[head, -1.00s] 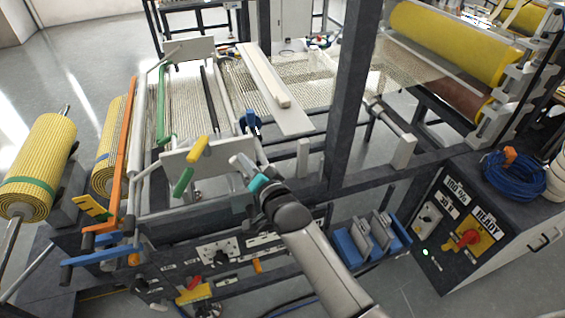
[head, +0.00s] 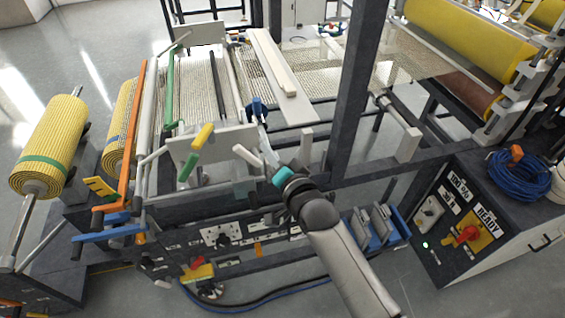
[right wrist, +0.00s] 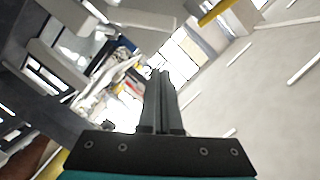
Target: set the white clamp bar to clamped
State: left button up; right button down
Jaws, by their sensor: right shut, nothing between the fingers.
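A long white bar (head: 272,62) lies lengthwise on a pale board (head: 297,110) across the mesh web. A short pale handle (head: 247,156) sticks out near the front side plate. I cannot tell for certain which belongs to the clamp. My right gripper (head: 267,148), with a teal band behind it, is just right of this handle and in front of the blue part (head: 256,107). A small gap shows between handle and fingers. In the right wrist view its fingers (right wrist: 162,98) are together and empty. My left gripper is out of view.
A green lever (head: 188,167) and a yellow one (head: 203,137) stand left of my right gripper. A dark post (head: 357,90) rises to its right. A control panel (head: 222,236) is below. Blue trays (head: 385,230) and the READY cabinet (head: 450,215) are at right.

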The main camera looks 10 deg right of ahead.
jog(key=v, duration=0.5)
jog(key=shift+s+d, duration=0.2)
jog(key=shift+d, duration=0.05)
jog(key=s+d+f+n+g+h+b, duration=0.1)
jog(key=s+f+n+g+b, duration=0.2)
jog(key=f, duration=0.9)
jog(key=s+d+f+g+b, duration=0.1)
jog(key=s+f+b, duration=0.25)
jog(key=f, duration=0.85)
jog(key=s+d+f+n+g+h+b, duration=0.1)
jog(key=s+f+n+g+b, duration=0.3)
jog(key=f, duration=0.8)
pick_arm(q)
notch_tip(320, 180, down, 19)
jog(key=b, duration=0.8)
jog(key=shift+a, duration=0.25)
pick_arm(e)
jog(key=s+d+f+n+g, duration=0.1)
jog(key=s+d+f+g, duration=0.2)
jog(key=s+f, duration=1)
jog(key=s+d+f+n+g+h, duration=0.1)
jog(key=s+d+f+n+g, duration=0.1)
jog(key=s+f, duration=1.1)
jog(key=s+d+g, duration=0.1)
jog(key=s, duration=0.4)
jog(key=shift+f+n+g+h, duration=0.3)
jog(key=shift+f+g, duration=0.05)
jog(key=shift+g, duration=0.05)
